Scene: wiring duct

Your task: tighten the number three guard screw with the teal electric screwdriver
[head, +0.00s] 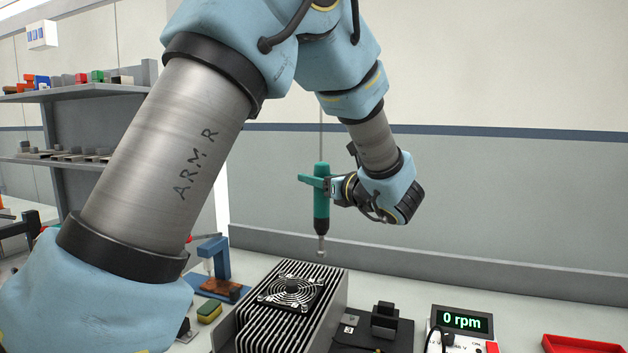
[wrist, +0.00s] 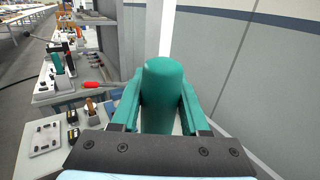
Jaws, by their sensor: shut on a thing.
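The teal electric screwdriver (head: 321,212) hangs upright in the head view, its bit pointing down. My gripper (head: 316,181) is shut around its upper body. In the wrist view, the teal fingers of my gripper (wrist: 160,100) lie on both sides of the screwdriver's rounded top (wrist: 163,75). The bit tip appears above and behind the finned heat sink (head: 325,290), apart from it. A black fan with a round guard (head: 290,291) sits on top of the heat sink. The guard screws and their numbers are too small to tell apart.
A meter (head: 462,322) reads 0 rpm. A black holder (head: 385,320) stands right of the heat sink, a red tray (head: 582,343) far right. A blue stand (head: 215,262) and yellow-green sponge (head: 209,311) are left. A wall rises behind the bench.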

